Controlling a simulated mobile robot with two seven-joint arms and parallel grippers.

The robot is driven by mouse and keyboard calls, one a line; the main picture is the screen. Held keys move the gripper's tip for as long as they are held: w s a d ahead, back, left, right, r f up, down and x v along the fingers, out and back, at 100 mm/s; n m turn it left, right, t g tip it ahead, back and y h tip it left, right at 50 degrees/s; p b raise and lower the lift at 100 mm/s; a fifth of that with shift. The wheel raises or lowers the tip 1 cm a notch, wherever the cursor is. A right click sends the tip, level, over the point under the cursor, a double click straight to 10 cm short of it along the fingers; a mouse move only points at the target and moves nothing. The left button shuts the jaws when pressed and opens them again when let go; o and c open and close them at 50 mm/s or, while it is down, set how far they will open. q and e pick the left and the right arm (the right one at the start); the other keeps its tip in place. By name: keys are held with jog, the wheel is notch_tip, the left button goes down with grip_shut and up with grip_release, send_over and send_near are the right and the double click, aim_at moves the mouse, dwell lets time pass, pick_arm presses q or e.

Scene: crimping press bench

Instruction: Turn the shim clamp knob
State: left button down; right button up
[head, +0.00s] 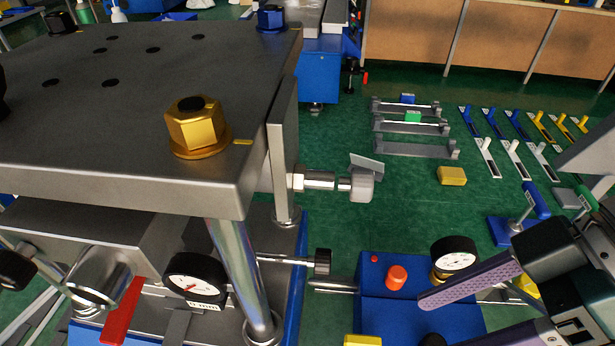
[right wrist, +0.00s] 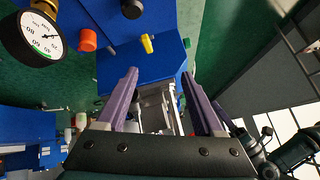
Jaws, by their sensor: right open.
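Several knobs show and I cannot tell for sure which is the shim clamp knob. In the head view a grey knob (head: 362,186) sits on a threaded rod at the press's right side. Lower down, a black knob (head: 323,262) ends a horizontal rod. My right gripper (head: 440,295) is at the lower right, one purple finger clearly visible, beside a blue box (head: 385,312). In the right wrist view my right gripper (right wrist: 159,78) is open, with nothing gripped. A yellow knob (right wrist: 147,43) on the blue box (right wrist: 115,60) is beyond the fingertips. My left gripper is not in view.
The press's steel top plate (head: 110,120) with a gold nut (head: 196,125) fills the left. A gauge (head: 453,258) and an orange button (head: 397,277) are close to my right fingers. Green floor (head: 400,200) lies beyond, with racks and tools at the right.

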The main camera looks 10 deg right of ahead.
aim_at(323, 263)
jog(key=w+f+y+b, duration=0.1)
jog(key=w+f+n+y+b, duration=0.1)
jog(key=shift+w+d+f+t, duration=0.2)
jog(key=shift+w+d+t, duration=0.1)
jog(key=shift+w+d, duration=0.1)
jog(key=w+d+r+n+t+y+b, duration=0.1)
jog(key=w+r+n+t+y+b, duration=0.1)
jog(key=w+r+y, duration=0.15)
pick_arm(q)
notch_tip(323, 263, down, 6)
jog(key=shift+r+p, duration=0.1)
jog(key=shift+p, duration=0.5)
pick_arm(e)
jog(key=x, duration=0.9)
jog(key=shift+w+a+f, duration=0.2)
jog(key=shift+w+f, duration=0.05)
jog(key=shift+f, duration=0.15)
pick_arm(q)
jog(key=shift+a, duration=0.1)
pick_arm(e)
grip_shut()
